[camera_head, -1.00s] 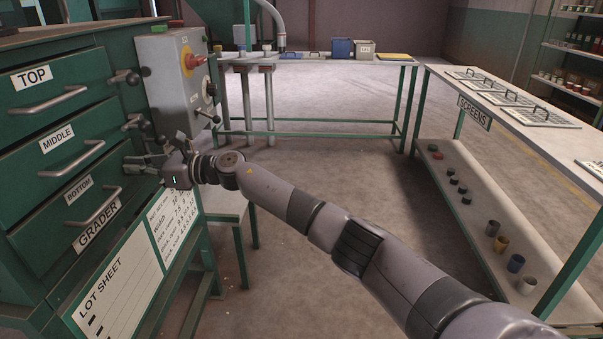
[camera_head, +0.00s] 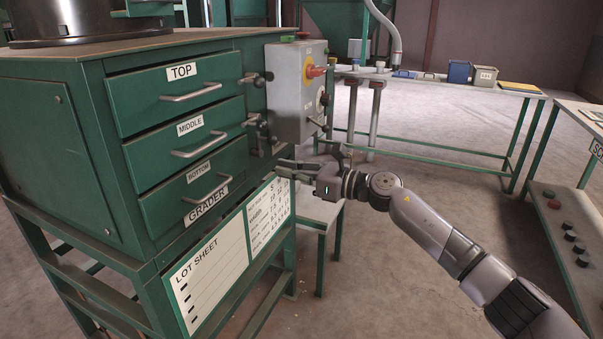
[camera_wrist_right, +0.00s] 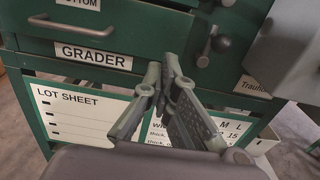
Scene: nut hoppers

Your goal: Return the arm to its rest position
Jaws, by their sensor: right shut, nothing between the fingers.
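My right arm reaches in from the right in the head view. Its gripper (camera_head: 284,168) is shut and empty, beside the right edge of the green grader cabinet (camera_head: 60,140), below the grey control box (camera_head: 292,95). In the right wrist view the fingers (camera_wrist_right: 160,75) come together in front of the cabinet, near the GRADER label (camera_wrist_right: 93,56) and the lot sheet (camera_wrist_right: 80,115). Whether the fingers touch the cabinet I cannot tell. My left gripper is not in view.
Top, middle and bottom drawers (camera_head: 190,185) look closed. Latch handles (camera_head: 254,120) and control box knobs stick out close to my right gripper. A low green-legged stand (camera_head: 325,212) is just behind it. A long table (camera_head: 430,85) stands at the back. Open floor lies beneath my arm.

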